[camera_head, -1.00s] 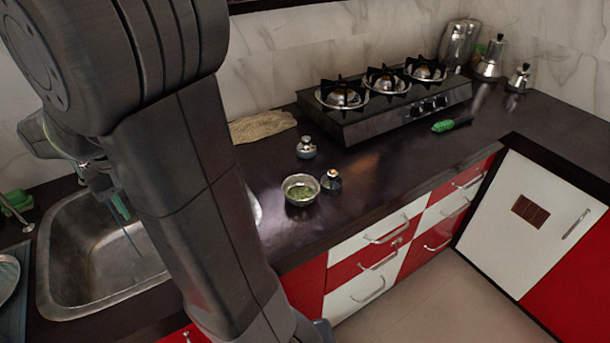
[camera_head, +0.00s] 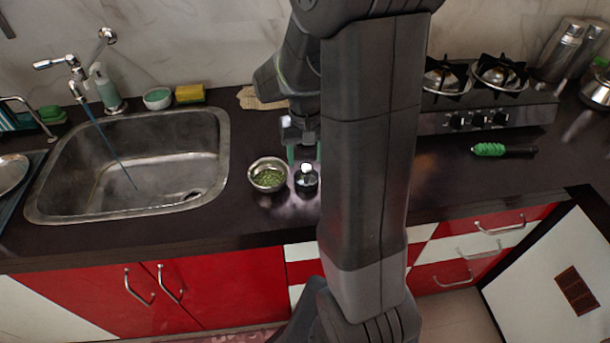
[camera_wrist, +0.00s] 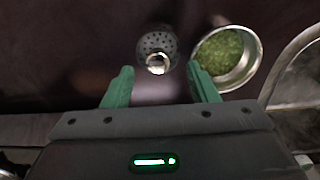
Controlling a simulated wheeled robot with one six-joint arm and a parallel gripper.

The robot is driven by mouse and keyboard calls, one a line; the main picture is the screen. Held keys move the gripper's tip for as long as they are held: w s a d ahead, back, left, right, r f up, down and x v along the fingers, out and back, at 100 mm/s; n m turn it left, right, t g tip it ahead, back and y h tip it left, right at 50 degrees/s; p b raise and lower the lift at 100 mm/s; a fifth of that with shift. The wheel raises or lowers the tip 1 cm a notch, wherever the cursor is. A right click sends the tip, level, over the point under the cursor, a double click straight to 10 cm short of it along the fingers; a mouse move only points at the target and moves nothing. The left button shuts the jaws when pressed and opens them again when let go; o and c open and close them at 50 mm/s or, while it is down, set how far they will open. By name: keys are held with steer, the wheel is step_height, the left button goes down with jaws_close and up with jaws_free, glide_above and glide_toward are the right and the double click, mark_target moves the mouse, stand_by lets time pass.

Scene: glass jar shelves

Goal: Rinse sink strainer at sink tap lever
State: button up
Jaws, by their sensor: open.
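A small perforated metal piece with a shiny knob (camera_wrist: 157,45), which looks like the sink strainer, stands on the dark counter. It also shows in the head view (camera_head: 307,180), just right of a bowl of green bits. My gripper (camera_head: 304,153) is open and empty just behind it. In the wrist view its green fingers (camera_wrist: 158,72) are spread, with the piece beyond and between their tips. Contact cannot be told. The sink tap (camera_head: 75,75) has chrome arms at the far left; a thin bluish stream runs from it into the steel sink (camera_head: 225,150).
The metal bowl (camera_head: 268,174) stands close to the fingers and shows in the wrist view (camera_wrist: 228,58). A soap bottle (camera_head: 106,88), small bowl (camera_head: 157,98) and yellow sponge (camera_head: 190,94) line the sink's back. A stove (camera_head: 490,115) and green-headed brush (camera_head: 490,149) are right.

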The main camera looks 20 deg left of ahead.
mark_target(306, 167)
steer(key=shift+w+d+f, duration=0.15)
steer(key=shift+d+f, duration=0.1)
steer(key=shift+f, duration=0.05)
steer(key=f, duration=0.3)
steer(key=shift+w+a+f, duration=0.1)
steer(key=shift+a+f, duration=0.05)
steer(key=shift+a, duration=0.15)
steer(key=shift+f, duration=0.65)
steer(key=shift+c, duration=0.2)
steer(key=c, duration=1.1)
